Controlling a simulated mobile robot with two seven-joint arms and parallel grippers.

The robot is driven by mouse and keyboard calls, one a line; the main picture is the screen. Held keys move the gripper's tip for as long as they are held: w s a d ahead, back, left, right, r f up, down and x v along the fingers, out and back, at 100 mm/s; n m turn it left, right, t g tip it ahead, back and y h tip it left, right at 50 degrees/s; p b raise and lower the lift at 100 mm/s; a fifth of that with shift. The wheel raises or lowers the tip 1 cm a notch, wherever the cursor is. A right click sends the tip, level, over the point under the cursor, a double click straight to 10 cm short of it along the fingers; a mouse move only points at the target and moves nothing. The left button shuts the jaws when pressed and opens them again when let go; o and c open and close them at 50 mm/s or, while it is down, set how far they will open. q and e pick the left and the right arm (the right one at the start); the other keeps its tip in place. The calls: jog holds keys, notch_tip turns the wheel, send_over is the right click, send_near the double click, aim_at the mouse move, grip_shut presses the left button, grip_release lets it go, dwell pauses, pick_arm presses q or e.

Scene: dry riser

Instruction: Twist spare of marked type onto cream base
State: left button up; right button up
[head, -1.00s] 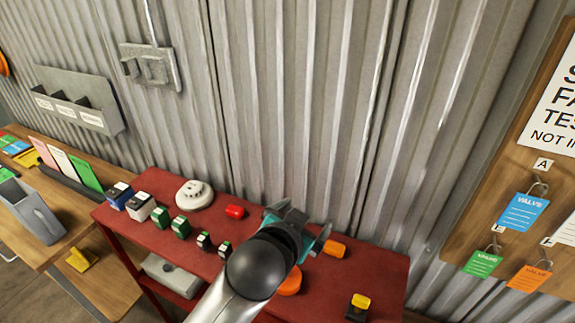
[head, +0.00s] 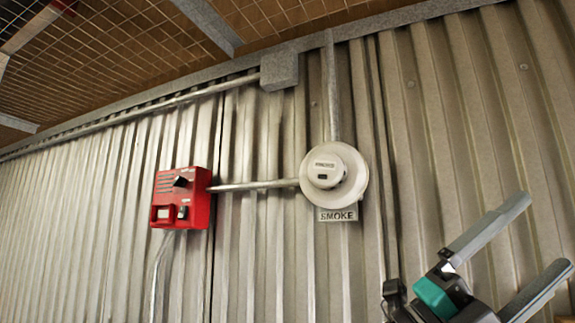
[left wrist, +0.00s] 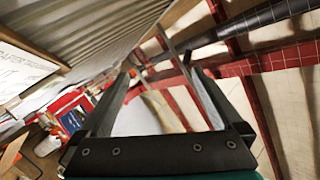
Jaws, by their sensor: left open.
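On the corrugated wall in the head view is a round cream base (head: 353,190), with a smaller round white unit (head: 327,166) at its centre. A plate reading SMOKE (head: 337,214) sits just below it. My left gripper (head: 549,231) is at the lower right of the head view, clear of the base in the picture. Its two grey fingers are spread, with nothing between them there. The left wrist view shows the same open fingers (left wrist: 157,70); a blurred pale shape (left wrist: 135,120) lies behind them. My right gripper is out of view.
A red call box (head: 181,198) is on the wall left of the base, joined to it by a pipe (head: 252,186). A grey junction box (head: 279,70) is above. The wall below the base looks clear. Red framing (left wrist: 275,62) shows in the left wrist view.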

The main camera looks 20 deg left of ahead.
pick_arm(q)
jog(key=s+d+r+m+g+y, duration=0.2)
jog(key=s+d+m+g+y, duration=0.15)
jog(key=m, duration=0.35)
jog(key=n+t+y, duration=0.8)
jog(key=t+y, duration=0.4)
jog(key=y, duration=0.9)
send_near(324, 168)
jog(key=p+x, duration=0.3)
jog(key=x, duration=0.6)
jog(key=shift+p, duration=0.35)
